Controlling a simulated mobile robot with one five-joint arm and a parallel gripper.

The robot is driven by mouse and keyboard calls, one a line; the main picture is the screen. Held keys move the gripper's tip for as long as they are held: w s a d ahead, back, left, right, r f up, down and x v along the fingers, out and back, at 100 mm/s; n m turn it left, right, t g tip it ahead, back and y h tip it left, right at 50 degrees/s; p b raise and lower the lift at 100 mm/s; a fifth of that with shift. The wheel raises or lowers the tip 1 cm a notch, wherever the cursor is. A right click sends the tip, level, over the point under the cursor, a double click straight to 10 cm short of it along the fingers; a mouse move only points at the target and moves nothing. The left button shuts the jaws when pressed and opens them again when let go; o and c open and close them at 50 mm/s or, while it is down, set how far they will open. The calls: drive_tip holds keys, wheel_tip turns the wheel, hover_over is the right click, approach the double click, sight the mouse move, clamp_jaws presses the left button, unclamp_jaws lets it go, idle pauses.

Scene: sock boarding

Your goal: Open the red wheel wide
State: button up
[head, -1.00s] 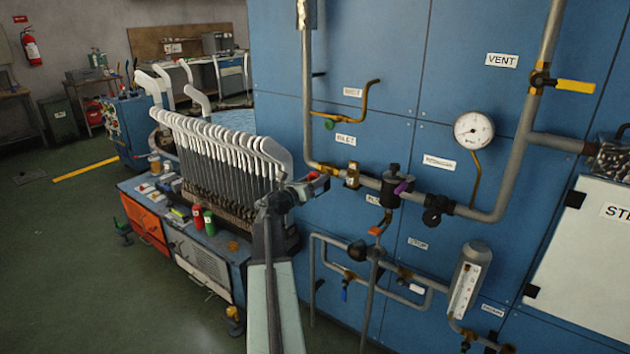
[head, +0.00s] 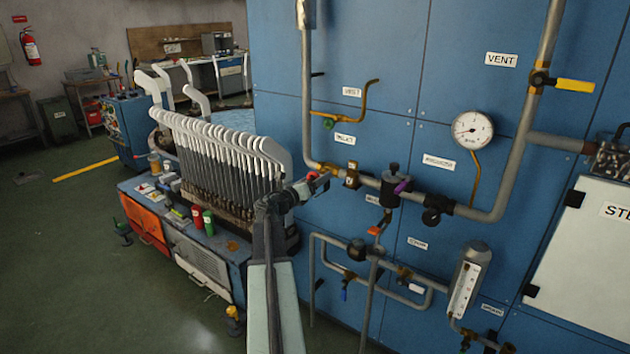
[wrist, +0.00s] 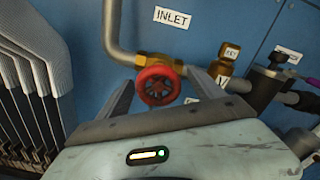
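The red wheel (wrist: 158,86) sits on a brass valve (wrist: 155,60) in the pipe under the INLET label (wrist: 172,17). In the wrist view my gripper (wrist: 163,78) is open, with one finger to each side of the wheel and a visible gap on both sides. I cannot tell how far the fingertips reach past the rim. In the head view my gripper (head: 318,184) is up at the pipe beside the blue panel and hides most of the wheel; only a bit of red shows there.
A brass fitting with a tag (wrist: 222,70) and a dark valve body (wrist: 262,82) stand to the right of the wheel. A rack of grey-white boards (head: 215,150) is close on the left of my arm. A pressure gauge (head: 472,130) hangs on the blue panel (head: 370,60).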

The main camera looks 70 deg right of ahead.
drive_tip(key=v, duration=0.7)
drive_tip(key=shift+a, duration=0.35)
drive_tip(key=shift+w, duration=0.1)
